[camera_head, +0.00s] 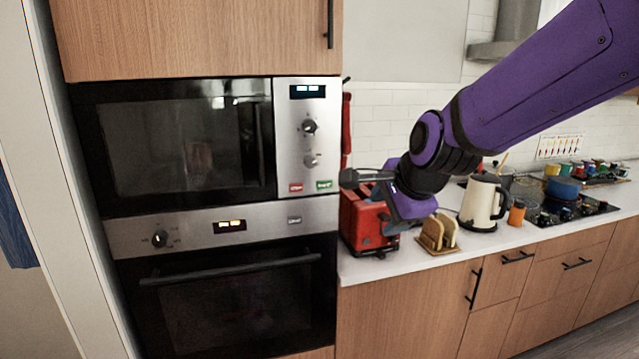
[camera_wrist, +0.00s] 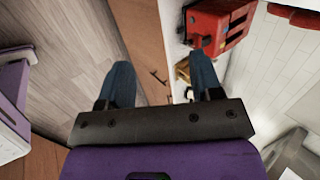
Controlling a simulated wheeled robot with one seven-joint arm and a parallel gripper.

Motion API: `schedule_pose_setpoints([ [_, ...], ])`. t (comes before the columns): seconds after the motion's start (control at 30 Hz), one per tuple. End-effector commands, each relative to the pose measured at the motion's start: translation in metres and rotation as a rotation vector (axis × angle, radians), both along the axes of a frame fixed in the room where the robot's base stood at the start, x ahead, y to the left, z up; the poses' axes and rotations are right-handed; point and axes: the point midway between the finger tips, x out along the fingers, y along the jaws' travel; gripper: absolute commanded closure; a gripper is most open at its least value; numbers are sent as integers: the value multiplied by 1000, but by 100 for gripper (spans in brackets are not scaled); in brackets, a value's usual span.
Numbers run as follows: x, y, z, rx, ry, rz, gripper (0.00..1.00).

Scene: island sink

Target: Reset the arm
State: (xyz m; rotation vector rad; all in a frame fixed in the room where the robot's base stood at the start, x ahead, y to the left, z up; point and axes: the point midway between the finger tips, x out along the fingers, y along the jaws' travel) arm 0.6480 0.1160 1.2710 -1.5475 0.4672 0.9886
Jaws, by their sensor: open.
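The toaster also shows at the top right of the wrist view (camera_wrist: 217,27). My arm reaches in from the upper right of the head view and hides part of the wall and the toaster's top.
A microwave (camera_head: 180,145) sits above an oven (camera_head: 230,290) at the left. On the white counter (camera_head: 400,264) stand bread slices in a wooden holder (camera_head: 437,234), a cream kettle (camera_head: 482,203), an orange cup (camera_head: 516,213) and a hob (camera_head: 575,208). The floor before the cabinets looks clear.

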Motion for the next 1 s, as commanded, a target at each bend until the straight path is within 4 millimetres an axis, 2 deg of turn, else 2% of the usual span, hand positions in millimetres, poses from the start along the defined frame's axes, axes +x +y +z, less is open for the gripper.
schedule_pose_setpoints([
  [0.1,-32,-31,14,-209,-30,163,41],
  [0.3,-90,-86,35,-502,-39,441,41],
  [0.47,-142,-128,47,-677,-31,669,41],
  [0.6,-182,-159,50,-773,-24,848,41],
  [0.7,-202,-173,48,-812,-24,944,41],
  [0.8,-214,-181,47,-831,-24,1002,41],
  [1.0,-218,-185,46,-840,-24,1032,41],
])
